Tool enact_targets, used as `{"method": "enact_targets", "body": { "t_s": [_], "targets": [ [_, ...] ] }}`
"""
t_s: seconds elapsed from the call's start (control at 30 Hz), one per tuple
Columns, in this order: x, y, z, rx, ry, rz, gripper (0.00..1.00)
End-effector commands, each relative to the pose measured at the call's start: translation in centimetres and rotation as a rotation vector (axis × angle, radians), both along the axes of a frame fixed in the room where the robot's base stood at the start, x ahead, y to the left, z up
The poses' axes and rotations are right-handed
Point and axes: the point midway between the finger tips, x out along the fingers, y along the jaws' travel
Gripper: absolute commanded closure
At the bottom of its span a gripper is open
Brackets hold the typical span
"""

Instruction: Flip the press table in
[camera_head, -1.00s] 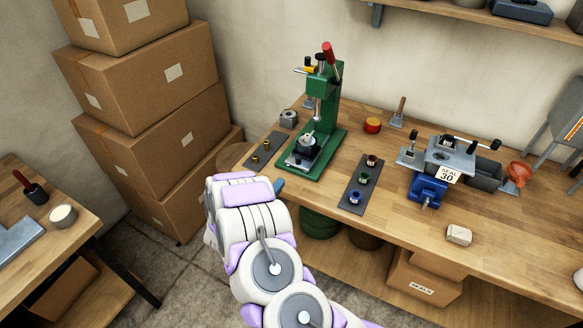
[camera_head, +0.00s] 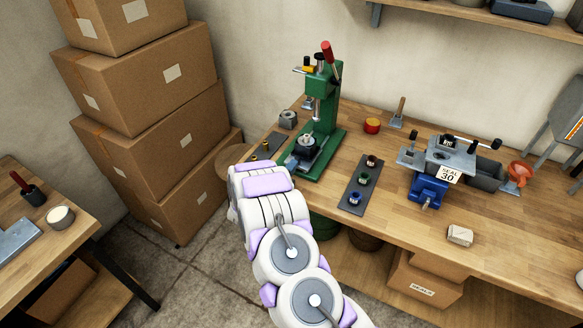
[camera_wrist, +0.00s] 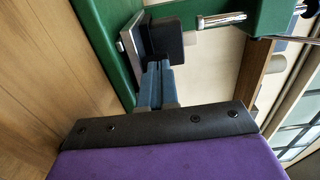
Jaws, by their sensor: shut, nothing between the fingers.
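The green press (camera_head: 322,92) with a red lever handle (camera_head: 328,50) stands on the workbench. Its press table (camera_head: 304,156) is a small grey plate low at the front, with a dark round part on top. In the wrist view the plate (camera_wrist: 131,42) shows edge-on beside a dark block (camera_wrist: 168,43). My gripper's blue-grey fingers (camera_wrist: 157,86) are together and empty, with their tips at the plate and block; whether they touch is unclear.
A dark mat with several small coloured parts (camera_head: 358,184) lies right of the press. Beyond it stands the blue-and-grey sealing device (camera_head: 428,188). A red tin (camera_head: 372,125) sits behind. Stacked cardboard boxes (camera_head: 150,120) stand at the left. The bench front right is mostly clear.

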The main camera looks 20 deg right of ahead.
Motion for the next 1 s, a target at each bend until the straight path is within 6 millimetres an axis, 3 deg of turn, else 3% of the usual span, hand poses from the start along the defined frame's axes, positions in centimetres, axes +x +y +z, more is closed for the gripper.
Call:
{"method": "enact_targets", "body": {
  "t_s": [0.17, 0.5, 1.0],
  "targets": [
    [0.2, -0.2, 0.0, 0.001, -0.001, -0.001, 1.0],
    [2.9, -3.6, 0.0, 0.001, -0.002, 0.0, 1.0],
    [2.9, -3.5, -0.1, 0.001, -0.002, 0.0, 1.0]
  ]
}}
